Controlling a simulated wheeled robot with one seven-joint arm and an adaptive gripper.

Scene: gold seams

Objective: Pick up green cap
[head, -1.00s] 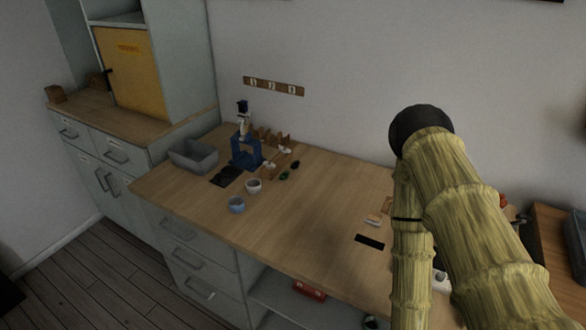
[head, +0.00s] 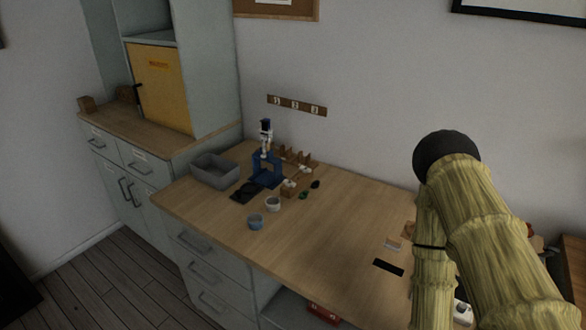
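A small dark green object (head: 304,195), which may be the green cap, lies on the wooden workbench (head: 320,230) to the right of the white cup. It is too small to make out its shape. A black piece (head: 315,184) lies just right of and behind it. My arm, in a tan ribbed cover, rises at the right of the head view, well apart from these things. My gripper cannot be made out in this view.
A white cup (head: 273,204) and a blue cup (head: 255,222) stand near the green object. Behind are a blue stand (head: 266,167), a wooden rack (head: 298,160) and a grey bin (head: 215,171). A black strip (head: 388,267) lies nearer my arm. The bench's middle is clear.

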